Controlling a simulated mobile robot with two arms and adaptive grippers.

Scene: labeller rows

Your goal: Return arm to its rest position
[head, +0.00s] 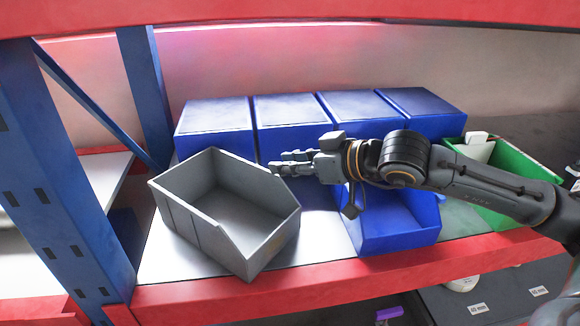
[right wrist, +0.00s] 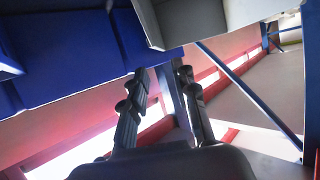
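My right arm reaches in from the right in the head view. Its gripper (head: 280,163) is above the shelf, at the right rim of a grey open bin (head: 235,205). In the right wrist view the two fingers of the right gripper (right wrist: 161,72) stand apart with nothing between them. The grey bin (right wrist: 185,20) shows at the top there, beyond the fingertips. Whether a finger touches the bin cannot be told. My left gripper is in neither view.
A row of blue bins (head: 213,116) stands along the back of the shelf. A blue open bin (head: 400,238) sits under my right arm. A green bin (head: 515,165) with white things in it is at the right. Red beams and a blue post (head: 65,180) frame the shelf.

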